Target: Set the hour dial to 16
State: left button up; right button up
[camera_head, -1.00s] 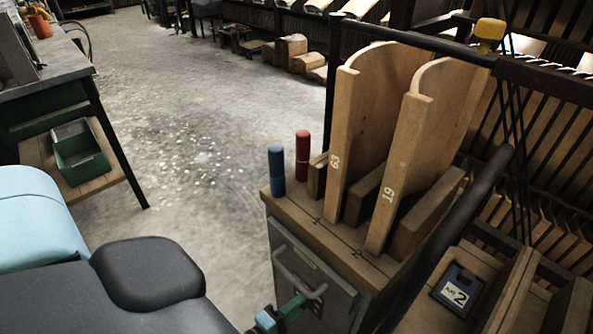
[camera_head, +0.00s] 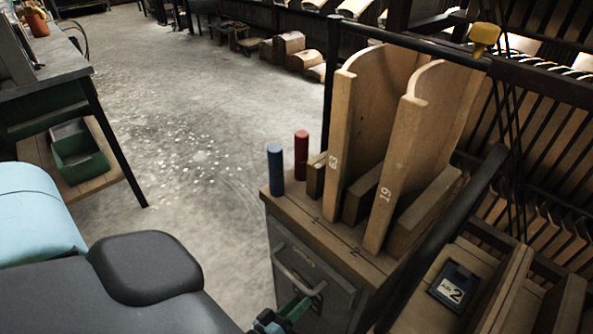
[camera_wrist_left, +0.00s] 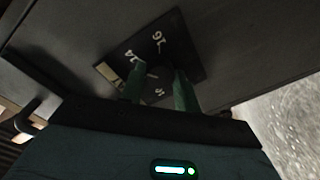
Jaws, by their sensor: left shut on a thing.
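The hour dial's dark square plate (camera_wrist_left: 187,42) shows in the left wrist view, on the underside or face of a dark panel. In the head view the left gripper (camera_head: 288,316) shows at the bottom edge, by the cabinet front. My right gripper is not in view.
The grey cabinet (camera_head: 318,262) has a metal handle (camera_head: 298,274) just above my left gripper. Blue (camera_head: 275,170) and red (camera_head: 301,156) cylinders and tall wooden boards (camera_head: 390,180) stand on it. A black rail (camera_head: 455,220) runs to the right. The floor at left is open.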

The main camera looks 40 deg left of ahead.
pick_arm(q)
jog(key=shift+f+m+t+b, duration=0.1)
jog(key=shift+m+t+b, duration=0.2)
jog(key=shift+m, duration=6.1)
jog(key=o, duration=1)
jog(key=shift+s+a+f, duration=0.1)
jog(key=shift+s+a, duration=0.05)
jog(key=shift+s, duration=3.75)
